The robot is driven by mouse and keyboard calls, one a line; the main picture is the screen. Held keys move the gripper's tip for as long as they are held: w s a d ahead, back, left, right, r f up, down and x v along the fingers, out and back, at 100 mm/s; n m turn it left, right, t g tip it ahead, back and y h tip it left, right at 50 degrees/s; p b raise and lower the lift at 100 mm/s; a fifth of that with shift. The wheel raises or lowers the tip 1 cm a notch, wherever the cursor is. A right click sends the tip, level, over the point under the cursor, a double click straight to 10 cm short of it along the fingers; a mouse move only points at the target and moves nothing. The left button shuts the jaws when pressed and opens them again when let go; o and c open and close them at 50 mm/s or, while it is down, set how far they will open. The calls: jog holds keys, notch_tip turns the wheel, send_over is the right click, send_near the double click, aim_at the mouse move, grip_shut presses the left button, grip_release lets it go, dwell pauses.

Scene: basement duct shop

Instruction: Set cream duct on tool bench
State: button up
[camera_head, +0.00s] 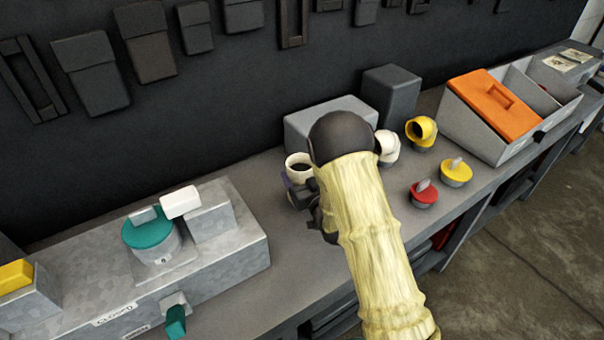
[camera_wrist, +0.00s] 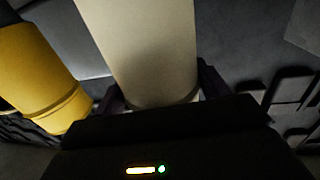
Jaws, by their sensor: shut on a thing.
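A cream duct piece (camera_head: 298,177) with a dark round opening on top shows left of my arm in the head view. My gripper (camera_head: 303,194) is at its lower part, partly hidden behind my arm. In the wrist view, the cream duct (camera_wrist: 145,50) is a smooth tube between the fingers of my gripper (camera_wrist: 160,98), which is shut on it. A second cream piece, an elbow (camera_head: 390,148), shows right of my arm. The grey tool bench (camera_head: 300,262) runs below. I cannot tell whether the held duct touches it.
A yellow elbow (camera_head: 421,131), a red-capped piece (camera_head: 424,195) and a yellow-capped piece (camera_head: 456,173) stand to the right. Grey boxes (camera_head: 330,115) are behind. An orange-lidded bin (camera_head: 492,104) is farther right, and a metal fixture (camera_head: 225,255) is at left. A yellow tube (camera_wrist: 38,75) shows beside the duct.

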jog(key=shift+f, duration=0.1)
jog(key=o, duration=1.1)
jog(key=shift+r, duration=0.2)
jog(key=shift+s+d+f, duration=0.1)
jog(key=shift+s+d, duration=0.05)
jog(key=shift+s, duration=0.05)
jog(key=b+v, duration=0.3)
jog(key=v, duration=0.8)
jog(key=shift+s+d, duration=0.15)
jog(key=shift+s, duration=0.1)
